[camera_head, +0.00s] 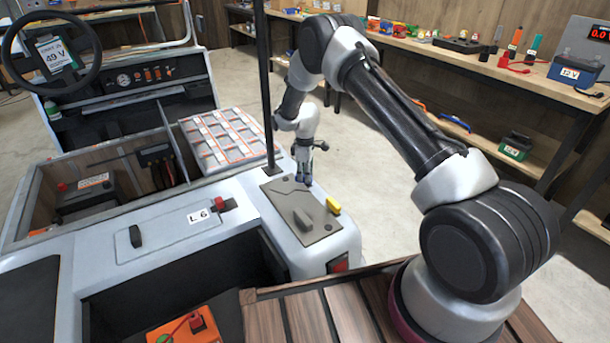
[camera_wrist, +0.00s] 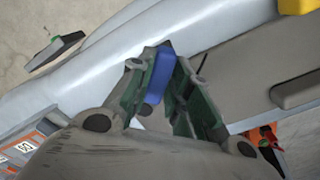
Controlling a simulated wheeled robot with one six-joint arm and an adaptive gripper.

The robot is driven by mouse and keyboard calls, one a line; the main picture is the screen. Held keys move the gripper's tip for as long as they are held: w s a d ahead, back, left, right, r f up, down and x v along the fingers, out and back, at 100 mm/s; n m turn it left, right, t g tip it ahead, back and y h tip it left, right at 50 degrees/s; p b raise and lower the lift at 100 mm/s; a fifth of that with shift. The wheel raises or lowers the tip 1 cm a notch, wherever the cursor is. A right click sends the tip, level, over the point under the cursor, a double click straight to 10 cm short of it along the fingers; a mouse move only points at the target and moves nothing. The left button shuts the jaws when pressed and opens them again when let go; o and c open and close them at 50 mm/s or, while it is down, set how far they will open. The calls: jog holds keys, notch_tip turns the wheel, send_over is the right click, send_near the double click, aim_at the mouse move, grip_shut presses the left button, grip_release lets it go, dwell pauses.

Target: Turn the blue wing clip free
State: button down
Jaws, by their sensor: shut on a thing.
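The blue wing clip (camera_wrist: 158,75) shows in the wrist view between the two fingers of my gripper (camera_wrist: 165,85). The gripper is shut on it, with a finger on each side. The clip is at the edge of a grey-brown plate (camera_head: 300,212) on the cart's corner. In the head view my gripper (camera_head: 304,178) points down at the far end of this plate, and the clip is hidden there. A yellow clip (camera_head: 333,205) sits at the plate's right edge; part of it shows in the wrist view (camera_wrist: 298,6).
A black post (camera_head: 265,80) rises just left of my gripper. An open bay with a battery (camera_head: 88,195) and a tray of grey cells (camera_head: 222,138) lie to the left. A panel marked L 6 (camera_head: 165,232) has a red knob (camera_head: 220,203). A workbench (camera_head: 500,70) stands behind.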

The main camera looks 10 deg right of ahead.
jog(key=m, duration=0.4)
jog(key=shift+w+d+m, duration=0.15)
jog(key=shift+w+m, duration=0.1)
jog(key=shift+m, duration=0.05)
jog(key=shift+w+d+m, duration=0.1)
jog(key=shift+d+m, duration=0.1)
jog(key=shift+m, duration=2)
jog(key=c, duration=1.3)
grip_release()
notch_tip(320, 180, up, 12)
